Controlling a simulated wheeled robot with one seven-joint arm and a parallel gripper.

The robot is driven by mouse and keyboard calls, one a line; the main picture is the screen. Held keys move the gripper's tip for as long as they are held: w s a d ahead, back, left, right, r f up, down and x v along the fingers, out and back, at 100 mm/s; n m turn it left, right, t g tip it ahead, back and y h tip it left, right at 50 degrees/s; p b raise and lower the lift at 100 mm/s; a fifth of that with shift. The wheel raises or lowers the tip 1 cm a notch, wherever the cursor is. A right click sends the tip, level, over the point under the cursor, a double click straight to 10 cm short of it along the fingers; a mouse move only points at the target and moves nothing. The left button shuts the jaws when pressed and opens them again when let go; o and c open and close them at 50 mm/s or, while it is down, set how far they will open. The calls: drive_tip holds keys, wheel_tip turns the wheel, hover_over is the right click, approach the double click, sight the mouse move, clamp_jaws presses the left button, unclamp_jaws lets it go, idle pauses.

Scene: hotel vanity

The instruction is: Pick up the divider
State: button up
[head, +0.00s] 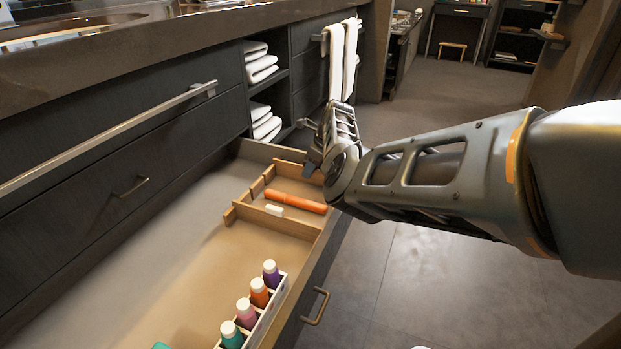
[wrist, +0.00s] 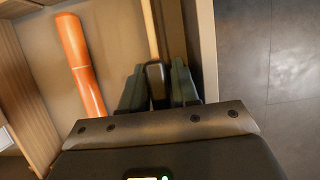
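The divider is most likely the thin light-wood strip (head: 292,160) near the far end of the open drawer. In the wrist view a thin wooden strip (wrist: 150,28) runs down to my gripper (wrist: 158,88). The fingers sit on either side of the strip's line, with a dark, shaded piece between them. I cannot tell whether they touch it. In the head view my gripper (head: 315,160) is low over the far right corner of the drawer, its fingertips mostly hidden.
A rack holds several bottles, one purple (head: 271,273). The drawer's left part is mostly bare. The drawer edge (wrist: 206,50) is close right of my fingers.

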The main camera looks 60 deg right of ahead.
clamp_jaws()
idle(0.3)
wheel_tip(320, 180, up, 19)
drive_tip(key=p, duration=0.8)
drive_tip(key=shift+p, duration=0.3)
wheel_tip(320, 180, up, 8)
drive_tip(key=p, duration=0.8)
idle(1.7)
wheel_tip(320, 180, up, 11)
drive_tip(key=p, duration=1.1)
drive_tip(key=shift+p, duration=0.3)
